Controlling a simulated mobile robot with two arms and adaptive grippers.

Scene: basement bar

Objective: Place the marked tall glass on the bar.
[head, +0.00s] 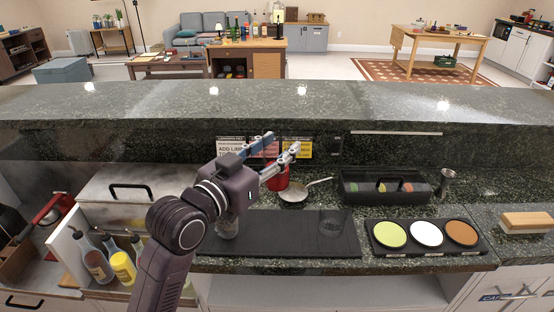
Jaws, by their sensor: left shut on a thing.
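My left gripper (284,144) is raised above the lower counter, in front of the dark back face of the bar. Its two fingers are apart around something I cannot make out against the signs behind. The bar (440,100) is the raised speckled stone ledge across the view, with its top clear. A clear glass (332,223) stands on the black mat (290,243). Another clear glass (228,227) stands at the mat's left, partly hidden by my left arm. No mark on either glass can be made out. My right gripper is not in view.
A red cup (279,180) and a small pan (293,192) are behind the mat. A black caddy (385,187), a tray with three coloured discs (427,236) and a metal jigger (446,182) are to the right. Several bottles (122,266) stand at lower left.

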